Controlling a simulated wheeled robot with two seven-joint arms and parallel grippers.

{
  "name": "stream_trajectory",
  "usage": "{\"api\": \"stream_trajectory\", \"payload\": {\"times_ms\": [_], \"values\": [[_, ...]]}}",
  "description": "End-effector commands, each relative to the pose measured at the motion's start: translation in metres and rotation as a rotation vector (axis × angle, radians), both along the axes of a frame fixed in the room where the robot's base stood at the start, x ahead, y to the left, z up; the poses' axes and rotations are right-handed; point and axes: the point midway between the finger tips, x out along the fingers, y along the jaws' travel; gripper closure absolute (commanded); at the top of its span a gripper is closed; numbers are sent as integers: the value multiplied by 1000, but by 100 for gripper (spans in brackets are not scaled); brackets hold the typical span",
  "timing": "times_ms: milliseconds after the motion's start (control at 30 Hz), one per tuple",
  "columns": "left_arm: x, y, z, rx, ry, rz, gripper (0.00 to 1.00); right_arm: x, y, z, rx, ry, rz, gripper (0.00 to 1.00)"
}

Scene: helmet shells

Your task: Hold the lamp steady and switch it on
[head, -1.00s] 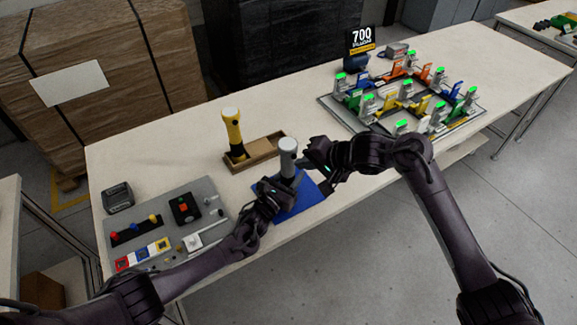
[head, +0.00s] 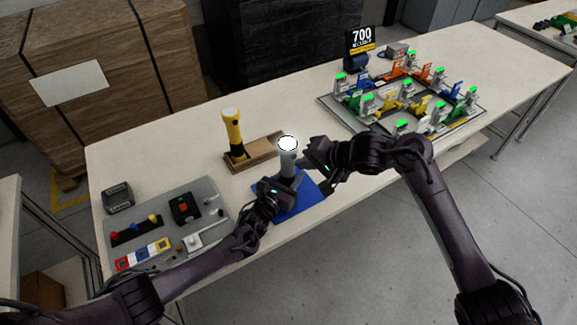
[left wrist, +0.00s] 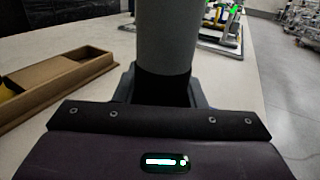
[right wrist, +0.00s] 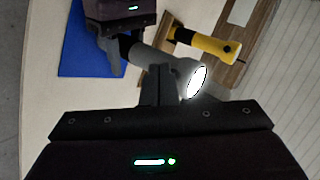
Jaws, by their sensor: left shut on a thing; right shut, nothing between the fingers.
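A grey lamp (head: 288,160) stands upright over a blue mat (head: 306,200), its top lens glowing white. My left gripper (head: 278,188) is shut around its lower body; the left wrist view shows the grey barrel (left wrist: 166,40) between the fingers. My right gripper (head: 308,166) is shut and empty beside the lamp's upper part. In the right wrist view the shut fingertips (right wrist: 160,72) are close against the lit lamp (right wrist: 165,62); whether they touch it I cannot tell.
A yellow lamp (head: 232,128) stands in a brown wooden tray (head: 262,150) behind. A grey panel (head: 150,205) with switches and coloured parts lies at left. A board with several green-lit fixtures (head: 325,103) is at back right. Bare table lies at the right front.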

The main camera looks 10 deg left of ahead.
Motion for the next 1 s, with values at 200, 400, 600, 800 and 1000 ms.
{"api": "stream_trajectory", "payload": {"times_ms": [200,400,600,800,1000], "values": [[0,0,0,-1,0,0,92,0,0,0,0,0,0,100],[0,0,0,-1,0,0,92,-12,-10,0,0,-1,1,100],[0,0,0,-1,0,0,92,-27,-23,0,-1,0,0,100],[0,0,0,-1,0,0,92,-42,-34,0,0,0,0,100],[0,0,0,-1,0,0,92,-47,-38,0,0,-1,1,100]]}}
